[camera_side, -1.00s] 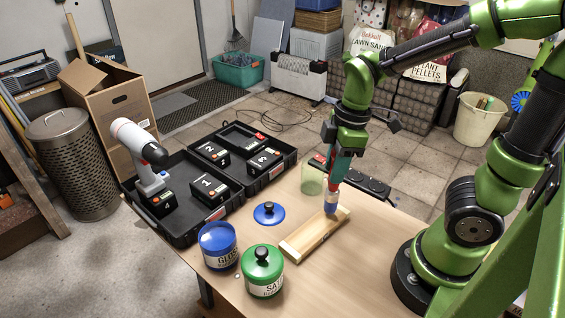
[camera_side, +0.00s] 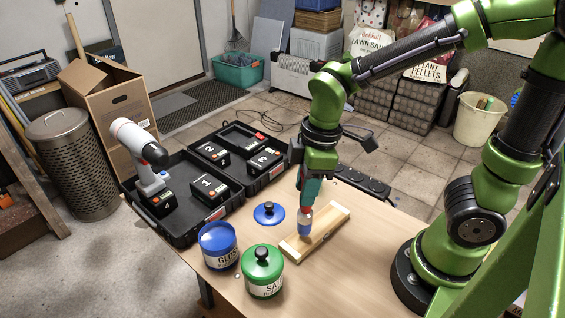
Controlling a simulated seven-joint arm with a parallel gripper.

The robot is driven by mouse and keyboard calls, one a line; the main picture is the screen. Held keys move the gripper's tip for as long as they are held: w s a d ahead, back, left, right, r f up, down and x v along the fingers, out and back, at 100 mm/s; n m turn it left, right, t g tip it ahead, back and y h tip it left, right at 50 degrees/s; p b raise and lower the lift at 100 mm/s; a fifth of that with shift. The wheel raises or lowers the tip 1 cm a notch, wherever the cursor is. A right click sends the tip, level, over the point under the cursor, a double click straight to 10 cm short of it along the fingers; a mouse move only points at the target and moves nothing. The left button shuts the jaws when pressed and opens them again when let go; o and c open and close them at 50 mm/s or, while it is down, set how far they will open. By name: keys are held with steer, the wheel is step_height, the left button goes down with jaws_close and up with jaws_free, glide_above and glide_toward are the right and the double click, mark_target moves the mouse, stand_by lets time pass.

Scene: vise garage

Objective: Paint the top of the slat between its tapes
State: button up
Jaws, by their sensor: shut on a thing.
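The slat (camera_side: 325,234) is a pale wooden strip lying diagonally on the table, with lighter bands at its ends that look like the tapes. My gripper (camera_side: 309,192) is shut on a paintbrush (camera_side: 305,222) and points it down. The brush end is over the slat's lower-left half, at or just above its top; contact cannot be told. The blue gloss pot (camera_side: 219,246) stands at the left of the slat. Its blue lid (camera_side: 269,213) lies apart on the table. The lidded green pot (camera_side: 262,271) stands in front. Any fresh paint on the slat is too small to tell.
A black power strip (camera_side: 362,184) is at the table's back edge. The table (camera_side: 365,270) is clear right of the slat.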

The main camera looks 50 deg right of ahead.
steer(key=a+r, duration=0.4)
steer(key=r, duration=0.2)
steer(key=shift+w+a+r, duration=0.2)
steer(key=shift+w+r, duration=0.05)
steer(key=shift+r, duration=0.15)
stand_by(0.5)
steer(key=shift+s, duration=0.1)
stand_by(0.6)
